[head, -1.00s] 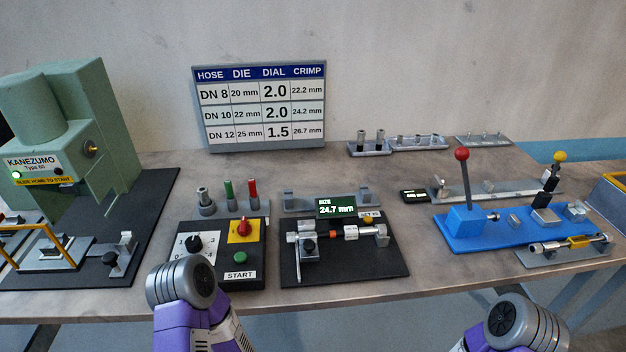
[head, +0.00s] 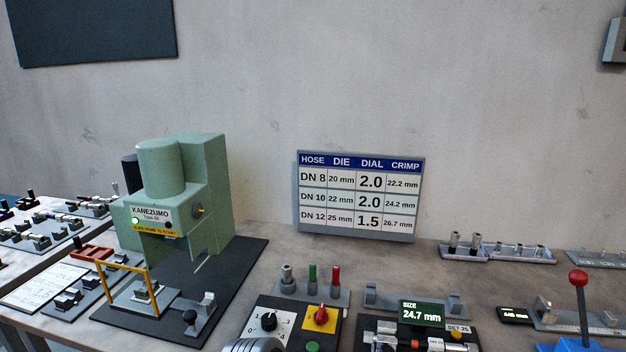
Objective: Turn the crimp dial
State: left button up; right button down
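The crimp dial (head: 269,321) is a black knob on a white numbered plate, on the left part of a dark control box (head: 288,345) at the bottom of the head view. Its scale shows 0 to 4, partly cut off or small; the exact setting is hard to read. Beside it are a red knob (head: 320,314) on a yellow plate and a green button (head: 312,347). A grey rounded part of my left arm shows at the bottom edge, just below the dial. Neither gripper's fingers are in view.
A green KANEZUMO press (head: 190,190) with a yellow guard frame stands left. A chart (head: 358,195) lists dial 2.0, 2.0 and 1.5. A display (head: 422,313) reads 24.7 mm. Pegs stand behind the box. A red-knobbed lever (head: 581,305) is at right.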

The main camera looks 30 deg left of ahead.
aim_at(269, 321)
jog(key=u, duration=3.55)
jog(key=k, duration=1.2)
jog(key=z, duration=0.8)
